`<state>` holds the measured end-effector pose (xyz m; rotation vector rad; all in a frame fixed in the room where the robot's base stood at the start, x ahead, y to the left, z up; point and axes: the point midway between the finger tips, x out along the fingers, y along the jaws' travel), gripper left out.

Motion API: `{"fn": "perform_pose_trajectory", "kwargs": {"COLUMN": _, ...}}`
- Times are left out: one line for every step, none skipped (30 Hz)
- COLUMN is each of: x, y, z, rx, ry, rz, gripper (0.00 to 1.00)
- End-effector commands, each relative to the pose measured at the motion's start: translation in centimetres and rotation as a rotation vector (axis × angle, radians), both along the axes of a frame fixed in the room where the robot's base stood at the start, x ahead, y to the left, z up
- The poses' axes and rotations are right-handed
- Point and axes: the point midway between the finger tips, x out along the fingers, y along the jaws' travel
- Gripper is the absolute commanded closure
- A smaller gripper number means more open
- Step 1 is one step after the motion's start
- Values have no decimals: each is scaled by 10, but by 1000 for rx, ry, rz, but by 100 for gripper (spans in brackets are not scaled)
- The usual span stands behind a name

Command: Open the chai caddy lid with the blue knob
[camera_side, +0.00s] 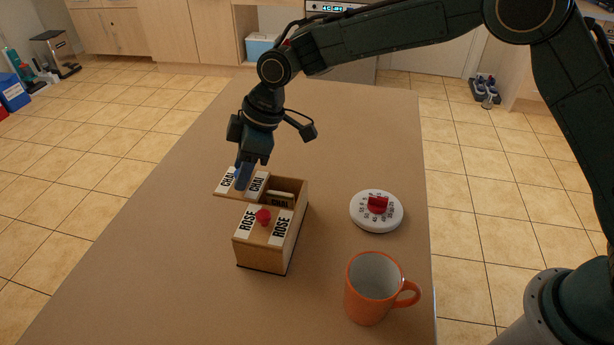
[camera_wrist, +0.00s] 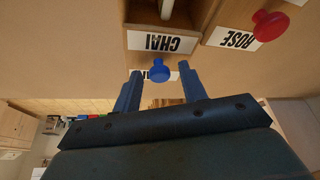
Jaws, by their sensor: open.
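The wooden caddy (camera_side: 268,258) stands on the table with two lids. The chai lid (camera_side: 250,193), with CHAI labels, sticks out past the caddy's left side, and part of the chai compartment (camera_side: 290,185) is uncovered. Its blue knob (camera_wrist: 160,71) shows in the wrist view, just beyond and between my fingertips; in the side view my fingers hide it. My gripper (camera_side: 243,178) is open over the chai lid, and its two fingers (camera_wrist: 159,85) stand apart on either side of the knob in the wrist view. I cannot tell if they touch it.
The rose lid (camera_side: 250,227) with a red knob (camera_side: 263,216) covers the caddy's near part. A white timer (camera_side: 376,222) with a red dial and an orange mug (camera_side: 368,300) stand to the right. The table (camera_side: 150,240) left of the caddy is clear.

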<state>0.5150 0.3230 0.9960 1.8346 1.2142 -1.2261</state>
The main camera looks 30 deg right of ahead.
Motion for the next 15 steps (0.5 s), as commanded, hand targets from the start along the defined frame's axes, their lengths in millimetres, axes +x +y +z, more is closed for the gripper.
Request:
{"fn": "perform_pose_trajectory", "kwargs": {"x": 0, "y": 0, "z": 1, "rx": 0, "ry": 0, "rz": 0, "gripper": 58}}
{"fn": "perform_pose_trajectory", "kwargs": {"x": 0, "y": -1, "z": 2, "rx": 0, "ry": 0, "rz": 0, "gripper": 58}}
{"fn": "perform_pose_trajectory", "kwargs": {"x": 0, "y": -1, "z": 3, "rx": 1, "ry": 0, "rz": 0, "gripper": 58}}
{"fn": "perform_pose_trajectory", "kwargs": {"x": 0, "y": -2, "z": 4, "rx": 1, "ry": -1, "rz": 0, "gripper": 58}}
{"fn": "perform_pose_trajectory", "kwargs": {"x": -1, "y": -2, "z": 6, "rx": 1, "ry": -1, "rz": 0, "gripper": 58}}
{"fn": "perform_pose_trajectory", "kwargs": {"x": -1, "y": -3, "z": 9, "rx": 1, "ry": -2, "rz": 0, "gripper": 58}}
{"fn": "perform_pose_trajectory", "kwargs": {"x": -1, "y": -4, "z": 11, "rx": 1, "ry": -2, "rz": -1, "gripper": 58}}
{"fn": "perform_pose_trajectory", "kwargs": {"x": -1, "y": -5, "z": 14, "rx": 1, "ry": -2, "rz": -1, "gripper": 58}}
{"fn": "perform_pose_trajectory", "kwargs": {"x": -2, "y": -7, "z": 17, "rx": 1, "ry": -2, "rz": -1, "gripper": 58}}
{"fn": "perform_pose_trajectory", "kwargs": {"x": -3, "y": -8, "z": 20, "rx": 0, "ry": -2, "rz": -1, "gripper": 58}}
{"fn": "perform_pose_trajectory", "kwargs": {"x": -3, "y": -9, "z": 24, "rx": 1, "ry": -2, "rz": -1, "gripper": 58}}
{"fn": "perform_pose_trajectory", "kwargs": {"x": -4, "y": -11, "z": 29, "rx": 2, "ry": -4, "rz": -1, "gripper": 58}}
{"fn": "perform_pose_trajectory", "kwargs": {"x": -4, "y": -12, "z": 34, "rx": 2, "ry": -4, "rz": -1, "gripper": 58}}
{"fn": "perform_pose_trajectory", "kwargs": {"x": -5, "y": -14, "z": 38, "rx": 1, "ry": -2, "rz": -1, "gripper": 58}}
{"fn": "perform_pose_trajectory", "kwargs": {"x": -6, "y": -16, "z": 44, "rx": 2, "ry": -3, "rz": -1, "gripper": 58}}
